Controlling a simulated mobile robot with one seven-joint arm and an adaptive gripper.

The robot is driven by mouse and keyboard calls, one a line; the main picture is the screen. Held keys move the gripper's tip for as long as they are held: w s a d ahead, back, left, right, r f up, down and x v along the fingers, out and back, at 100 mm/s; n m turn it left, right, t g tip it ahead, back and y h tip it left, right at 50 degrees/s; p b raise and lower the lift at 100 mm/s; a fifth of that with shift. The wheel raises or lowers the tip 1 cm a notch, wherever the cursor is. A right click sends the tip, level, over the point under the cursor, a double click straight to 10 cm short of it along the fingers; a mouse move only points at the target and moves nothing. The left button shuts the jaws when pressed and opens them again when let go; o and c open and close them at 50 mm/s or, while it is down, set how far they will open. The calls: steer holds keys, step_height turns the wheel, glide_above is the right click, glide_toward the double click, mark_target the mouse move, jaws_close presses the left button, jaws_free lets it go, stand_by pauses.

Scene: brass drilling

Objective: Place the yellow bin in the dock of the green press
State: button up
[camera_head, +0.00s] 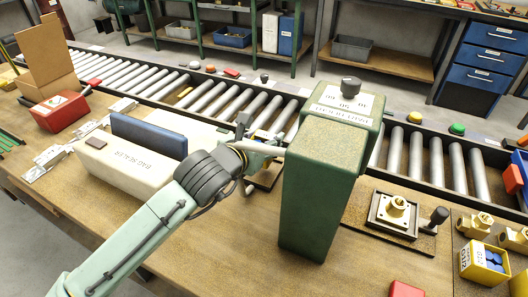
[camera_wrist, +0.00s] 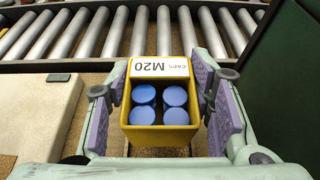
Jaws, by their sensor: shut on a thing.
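The yellow bin (camera_wrist: 160,134) sits between the purple-padded fingers of my gripper (camera_wrist: 161,112) in the wrist view. It holds several blue caps and has a white label reading CAPS M20. My gripper is shut on it. The green press (camera_head: 322,190) stands just right of my gripper (camera_head: 262,158) in the head view, and its dark green side (camera_wrist: 285,75) fills the right of the wrist view. The bin is mostly hidden in the head view. A dark surface shows below the bin in the wrist view; I cannot tell whether they touch.
A cream pad sealer (camera_head: 125,168) with a blue top is to the left. A roller conveyor (camera_head: 225,100) runs behind. Right of the press are a fixture with a brass part (camera_head: 397,210) and another yellow bin (camera_head: 484,262) with blue pieces.

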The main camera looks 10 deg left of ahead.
step_height(320, 180, down, 4)
steer(key=shift+f+p, duration=0.1)
steer(key=shift+p, duration=0.3)
steer(key=shift+f+b, duration=0.25)
steer(key=shift+b, duration=0.1)
steer(key=o, duration=1.2)
steer(key=shift+r, duration=0.1)
